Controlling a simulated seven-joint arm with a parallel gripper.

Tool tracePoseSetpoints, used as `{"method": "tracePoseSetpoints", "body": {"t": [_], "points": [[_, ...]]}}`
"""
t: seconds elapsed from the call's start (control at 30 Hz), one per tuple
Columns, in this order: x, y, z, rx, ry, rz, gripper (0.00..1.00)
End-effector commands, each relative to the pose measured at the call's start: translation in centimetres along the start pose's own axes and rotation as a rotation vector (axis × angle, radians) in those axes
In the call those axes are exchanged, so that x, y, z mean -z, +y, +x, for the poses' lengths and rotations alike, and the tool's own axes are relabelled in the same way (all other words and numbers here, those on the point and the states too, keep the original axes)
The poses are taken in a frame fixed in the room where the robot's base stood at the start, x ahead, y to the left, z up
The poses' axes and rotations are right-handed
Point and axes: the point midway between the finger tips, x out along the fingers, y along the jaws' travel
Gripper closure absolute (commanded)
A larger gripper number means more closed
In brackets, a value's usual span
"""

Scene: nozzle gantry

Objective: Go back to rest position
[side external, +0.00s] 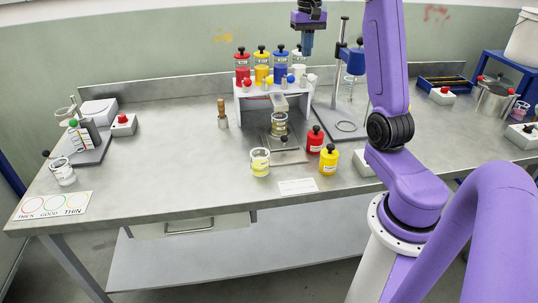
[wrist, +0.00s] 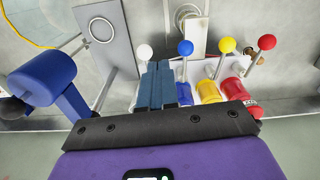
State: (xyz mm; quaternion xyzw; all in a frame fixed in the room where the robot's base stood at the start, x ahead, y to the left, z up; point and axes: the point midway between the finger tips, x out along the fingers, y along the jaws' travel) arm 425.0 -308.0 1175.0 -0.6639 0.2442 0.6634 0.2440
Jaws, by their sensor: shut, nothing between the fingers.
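The rack (side external: 262,103) carries a red bottle (side external: 242,68), a yellow bottle (side external: 262,66), a blue bottle (side external: 281,67) and a pale bottle (side external: 299,64), partly below my gripper. Levers with white (wrist: 144,52), blue (wrist: 185,47), yellow (wrist: 227,45) and red (wrist: 267,42) knobs show in the wrist view. A beaker (side external: 279,124) stands below the rack.
A stand with a blue head (side external: 354,61) rises close to the right of my gripper. A beaker of yellow liquid (side external: 260,163), a loose red bottle (side external: 315,140) and a loose yellow bottle (side external: 329,161) stand in front. The bench's left middle (side external: 170,160) is mostly clear.

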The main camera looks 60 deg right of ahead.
Motion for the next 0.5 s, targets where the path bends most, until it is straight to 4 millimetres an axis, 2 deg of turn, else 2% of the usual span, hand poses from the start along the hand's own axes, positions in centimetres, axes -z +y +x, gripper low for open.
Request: {"method": "tracePoseSetpoints", "body": {"t": [0.03, 0.2, 0.4, 0.5], "points": [[-0.8, -1.9, 0.1, 0.001, 0.001, -0.054, 1.00], [-4.8, -8.2, 0.8, 0.001, 0.003, -0.265, 1.00], [-11.0, -14.0, 1.8, 0.004, 0.008, -0.517, 1.00], [-14.5, -16.1, 2.5, 0.005, 0.009, -0.642, 1.00]]}}
